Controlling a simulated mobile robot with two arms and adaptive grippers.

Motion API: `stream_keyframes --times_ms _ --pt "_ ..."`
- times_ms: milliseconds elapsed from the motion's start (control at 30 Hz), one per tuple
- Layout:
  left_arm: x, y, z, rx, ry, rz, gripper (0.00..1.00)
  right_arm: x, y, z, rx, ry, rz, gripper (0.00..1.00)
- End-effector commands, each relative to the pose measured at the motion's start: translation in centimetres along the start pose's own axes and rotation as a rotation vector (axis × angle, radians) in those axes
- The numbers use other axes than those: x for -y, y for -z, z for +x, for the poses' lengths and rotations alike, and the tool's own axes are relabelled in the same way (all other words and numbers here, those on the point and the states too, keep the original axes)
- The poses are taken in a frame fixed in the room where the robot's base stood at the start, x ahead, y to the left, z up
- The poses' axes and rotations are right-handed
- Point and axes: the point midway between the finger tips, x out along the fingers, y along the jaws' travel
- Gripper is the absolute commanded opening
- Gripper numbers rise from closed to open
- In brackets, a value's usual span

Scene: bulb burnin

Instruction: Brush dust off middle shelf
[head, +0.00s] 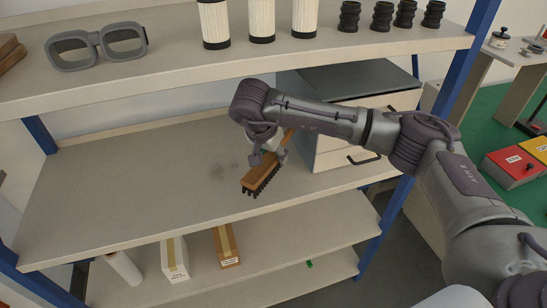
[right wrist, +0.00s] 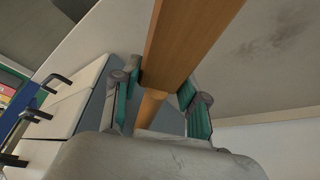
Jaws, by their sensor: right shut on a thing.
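A wooden brush (head: 262,174) with dark bristles is held by my right gripper (head: 267,155) over the middle shelf (head: 110,190), bristles facing down. I cannot tell whether the bristles touch the shelf. In the right wrist view, my right gripper's green-padded fingers (right wrist: 160,100) are on both sides of the brush's wooden body (right wrist: 182,45). A grey dust patch (head: 222,172) lies on the shelf just left of the brush; it also shows at the upper right of the wrist view (right wrist: 265,45). My left gripper is not in view.
A drawer cabinet (head: 345,150) with dark handles stands on the middle shelf's right side. Goggles (head: 97,46), white cylinders (head: 262,20) and black ribbed parts (head: 382,15) are on the top shelf. Boxes (head: 174,258) stand below. The middle shelf's left side is clear.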

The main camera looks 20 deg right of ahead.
Motion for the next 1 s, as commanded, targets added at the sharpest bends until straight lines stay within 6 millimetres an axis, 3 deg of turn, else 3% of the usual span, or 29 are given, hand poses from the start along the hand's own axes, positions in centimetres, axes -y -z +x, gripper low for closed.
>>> stream_keyframes --times_ms 267,1000 --pt "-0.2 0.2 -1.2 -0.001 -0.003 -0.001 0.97 0.1 0.7 -2.2 -0.001 -0.001 0.004 0.05" --pt "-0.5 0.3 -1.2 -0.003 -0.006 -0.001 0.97 0.1 0.7 -2.3 -0.001 -0.001 0.005 0.05"
